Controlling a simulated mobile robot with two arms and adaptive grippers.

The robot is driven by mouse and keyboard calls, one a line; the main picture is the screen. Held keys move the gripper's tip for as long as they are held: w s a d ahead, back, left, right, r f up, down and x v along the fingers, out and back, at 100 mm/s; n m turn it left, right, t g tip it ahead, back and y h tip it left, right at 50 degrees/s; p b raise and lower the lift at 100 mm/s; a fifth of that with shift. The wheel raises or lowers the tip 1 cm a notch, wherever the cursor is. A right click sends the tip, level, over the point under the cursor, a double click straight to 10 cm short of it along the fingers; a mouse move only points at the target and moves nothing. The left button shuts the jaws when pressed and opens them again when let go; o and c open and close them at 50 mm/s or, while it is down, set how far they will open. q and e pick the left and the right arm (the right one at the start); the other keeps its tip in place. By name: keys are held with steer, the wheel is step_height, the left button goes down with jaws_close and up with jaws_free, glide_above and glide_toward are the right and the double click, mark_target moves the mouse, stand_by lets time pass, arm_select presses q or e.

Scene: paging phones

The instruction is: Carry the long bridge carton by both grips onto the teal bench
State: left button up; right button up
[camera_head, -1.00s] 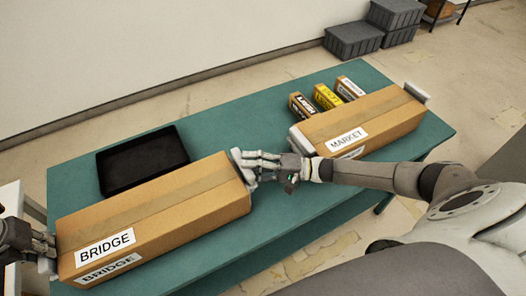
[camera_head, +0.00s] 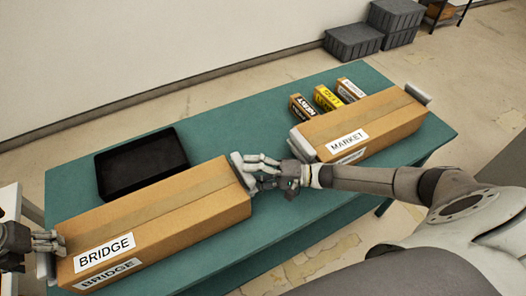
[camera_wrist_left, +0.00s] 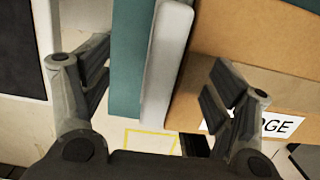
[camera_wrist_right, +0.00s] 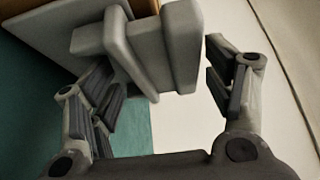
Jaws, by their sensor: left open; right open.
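The long bridge carton (camera_head: 160,215), brown with white BRIDGE labels, rests on the teal bench (camera_head: 230,115) at the left. It has a light grey grip at each end. My left gripper (camera_head: 48,242) is open at its left end. In the left wrist view, the left grip (camera_wrist_left: 166,60) stands between the open fingers (camera_wrist_left: 158,88). My right gripper (camera_head: 262,170) is open at the right grip (camera_head: 241,166). In the right wrist view, the grip (camera_wrist_right: 182,45) sits between and beyond the open fingers (camera_wrist_right: 160,85); I cannot tell whether they touch.
A black tray (camera_head: 141,163) lies behind the bridge carton. A MARKET carton (camera_head: 375,122) and three small boxes (camera_head: 327,98) occupy the bench's right side. Grey crates (camera_head: 353,41) stand on the floor beyond. A white surface (camera_head: 10,200) lies left of the bench.

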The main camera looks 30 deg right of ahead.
arm_select(q)
steer(key=shift+r, duration=0.1)
arm_select(e)
steer(key=shift+r, duration=0.1)
arm_select(q)
step_height(320, 180, up, 12)
steer(key=s, duration=0.1)
steer(key=shift+s+a, duration=0.15)
steer(key=shift+s, duration=0.25)
arm_select(e)
step_height(320, 180, up, 10)
steer(key=shift+w+r, duration=0.15)
stand_by(0.3)
arm_select(q)
step_height(320, 180, up, 7)
steer(key=p, duration=0.4)
steer(key=shift+p, duration=0.3)
arm_select(e)
steer(key=shift+r, duration=2.2)
steer(key=shift+r, duration=0.1)
